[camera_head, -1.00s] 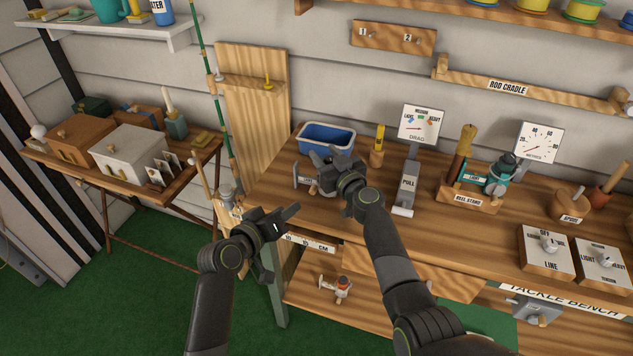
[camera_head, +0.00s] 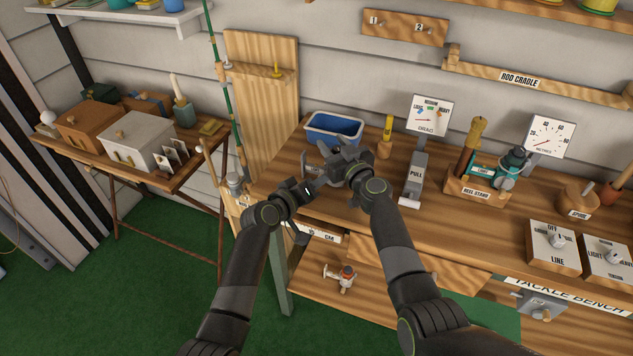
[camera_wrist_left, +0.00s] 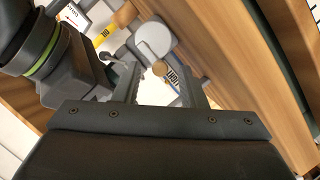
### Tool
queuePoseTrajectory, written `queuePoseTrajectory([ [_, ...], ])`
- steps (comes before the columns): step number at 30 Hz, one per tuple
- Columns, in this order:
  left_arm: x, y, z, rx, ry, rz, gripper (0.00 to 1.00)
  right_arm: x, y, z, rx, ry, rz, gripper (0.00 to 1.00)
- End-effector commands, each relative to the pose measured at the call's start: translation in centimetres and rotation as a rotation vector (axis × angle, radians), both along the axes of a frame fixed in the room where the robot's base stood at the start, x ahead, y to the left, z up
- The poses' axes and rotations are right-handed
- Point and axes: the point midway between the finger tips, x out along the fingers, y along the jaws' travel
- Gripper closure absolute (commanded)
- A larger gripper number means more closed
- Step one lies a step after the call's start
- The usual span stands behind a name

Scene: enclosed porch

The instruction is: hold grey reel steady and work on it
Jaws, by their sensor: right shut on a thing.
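The grey reel (camera_head: 307,165) lies near the left end of the bench, in front of the blue bin. My right gripper (camera_head: 338,158) is shut on it and hides most of it in the head view. My left gripper (camera_head: 317,184) is just to the front left of the reel, pointing at it. In the left wrist view its two fingers (camera_wrist_left: 163,88) are apart, with the reel's grey disc (camera_wrist_left: 154,38), a small tan knob and a label beyond them. I see no clear contact between the left fingers and the reel.
A blue bin (camera_head: 334,129) stands behind the reel. A grey PULL lever (camera_head: 415,175) with a drag gauge (camera_head: 429,115) stands to its right, then the reel stand (camera_head: 476,190). A side table (camera_head: 137,170) with boxes is at the left. The bench front between the arms is clear.

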Motion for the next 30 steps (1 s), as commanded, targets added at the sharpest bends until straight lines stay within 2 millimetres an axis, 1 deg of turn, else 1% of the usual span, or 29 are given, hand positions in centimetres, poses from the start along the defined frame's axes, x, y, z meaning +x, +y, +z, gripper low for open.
queuePoseTrajectory([
  [1,0.38,-0.26,-0.08,0.0,0.001,-0.001,0.62,0.0,-0.04,-0.07,0.0,0.001,-0.001,0.91],
  [6,1.03,-0.68,-0.31,0.0,0.0,0.0,0.62,0.0,-0.04,-0.07,0.0,0.001,-0.001,0.91],
  [16,1.17,-0.74,-0.37,0.0,-0.001,0.001,0.62,0.0,-0.04,-0.07,0.0,0.001,-0.001,0.91],
  [24,1.15,-0.72,-0.37,0.0,0.0,0.001,0.98,0.0,-0.04,-0.06,0.0,0.001,-0.001,0.91],
  [25,1.15,-0.72,-0.37,0.0,0.0,0.001,1.0,0.0,-0.04,-0.06,0.0,0.001,-0.001,0.91],
  [30,1.14,-0.74,-0.33,0.01,-0.003,0.0,1.0,0.0,-0.04,-0.06,-0.001,0.0,-0.001,0.91],
])
